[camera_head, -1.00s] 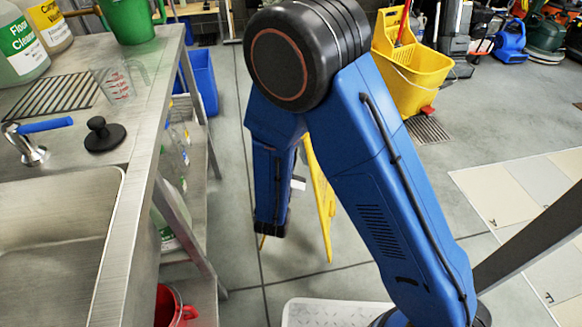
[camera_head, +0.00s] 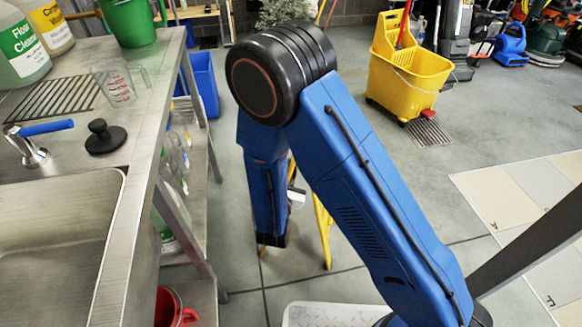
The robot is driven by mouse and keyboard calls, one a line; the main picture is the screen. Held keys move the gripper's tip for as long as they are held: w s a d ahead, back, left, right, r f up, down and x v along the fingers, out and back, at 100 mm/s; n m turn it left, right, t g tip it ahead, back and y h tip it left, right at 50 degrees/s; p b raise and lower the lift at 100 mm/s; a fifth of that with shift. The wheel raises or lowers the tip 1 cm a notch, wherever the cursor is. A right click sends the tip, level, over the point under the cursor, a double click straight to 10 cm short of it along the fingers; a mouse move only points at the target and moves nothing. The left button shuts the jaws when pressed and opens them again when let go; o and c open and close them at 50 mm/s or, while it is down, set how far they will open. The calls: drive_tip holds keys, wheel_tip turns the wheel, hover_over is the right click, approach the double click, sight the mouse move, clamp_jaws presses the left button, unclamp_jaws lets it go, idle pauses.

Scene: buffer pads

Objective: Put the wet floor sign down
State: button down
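The yellow wet floor sign (camera_head: 324,230) shows in the head view behind my blue arm, near the middle of the picture. Its lower part is seen close to the grey floor, and it stands nearly upright; its upper part is hidden by my arm. A small piece of yellow also shows beside the lower end of my arm. My gripper is hidden behind my arm links, so I cannot see its fingers or whether they touch the sign. I cannot tell whether the sign's feet rest on the floor.
A steel counter with a sink (camera_head: 60,235) runs along the left. A yellow mop bucket (camera_head: 408,80) stands at the back over open floor. A blue bin (camera_head: 203,82) is beside the counter. Pale lettered floor panels (camera_head: 530,200) lie at the right. A red bucket (camera_head: 172,308) is below the counter.

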drive_tip(key=shift+f, duration=0.1)
drive_tip(key=c, duration=1.8)
unclamp_jaws()
drive_tip(key=shift+f, duration=0.15)
drive_tip(key=shift+c, duration=0.2)
drive_tip(key=shift+r, duration=0.3)
drive_tip(key=s+a, duration=0.1)
drive_tip(key=s, duration=1.1)
drive_tip(key=shift+a, duration=0.2)
